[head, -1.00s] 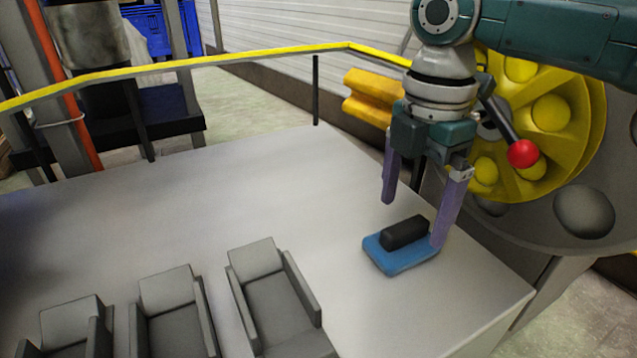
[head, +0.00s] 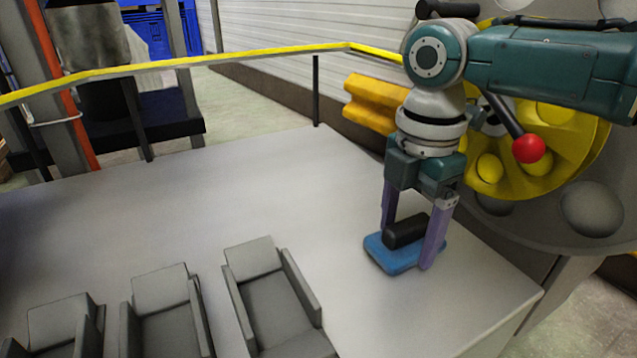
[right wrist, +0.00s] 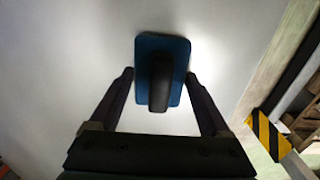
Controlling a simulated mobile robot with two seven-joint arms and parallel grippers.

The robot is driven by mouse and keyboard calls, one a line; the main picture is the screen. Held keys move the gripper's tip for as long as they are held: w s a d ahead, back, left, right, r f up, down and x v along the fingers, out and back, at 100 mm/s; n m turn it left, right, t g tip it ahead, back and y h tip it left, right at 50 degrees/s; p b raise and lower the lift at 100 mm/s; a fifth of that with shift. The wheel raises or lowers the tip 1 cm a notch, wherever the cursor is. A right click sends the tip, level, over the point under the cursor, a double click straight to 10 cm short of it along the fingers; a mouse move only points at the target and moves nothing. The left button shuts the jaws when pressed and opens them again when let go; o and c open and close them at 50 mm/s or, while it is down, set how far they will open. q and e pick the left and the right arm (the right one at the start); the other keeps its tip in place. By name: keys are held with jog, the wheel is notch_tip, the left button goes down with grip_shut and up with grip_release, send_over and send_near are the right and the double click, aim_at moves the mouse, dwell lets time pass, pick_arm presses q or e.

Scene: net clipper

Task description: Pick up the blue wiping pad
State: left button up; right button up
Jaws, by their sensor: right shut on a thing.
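The blue wiping pad (head: 394,262) has a black handle (head: 406,231) on top and lies flat at the right part of the grey table. My right gripper (head: 408,246) points down over it, with its purple fingers on either side. It is shut on the pad, which still appears to rest on the table. The right wrist view shows the pad (right wrist: 145,50) between the two dark fingers (right wrist: 160,78), its handle running lengthwise. The far finger is partly hidden behind the handle and pad in the head view. My left gripper is not in view.
Several grey chair-like holders (head: 272,305) stand along the front of the table (head: 250,200). A large yellow wheel (head: 540,160) and a lever with a red knob (head: 528,149) are close behind my right arm. A yellow rail (head: 230,57) runs behind. The table's middle is clear.

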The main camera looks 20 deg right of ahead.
aim_at(409, 222)
jog(key=c, duration=0.4)
jog(key=shift+r, duration=0.15)
jog(key=shift+r+p, duration=3.1)
jog(key=shift+r, duration=6.8)
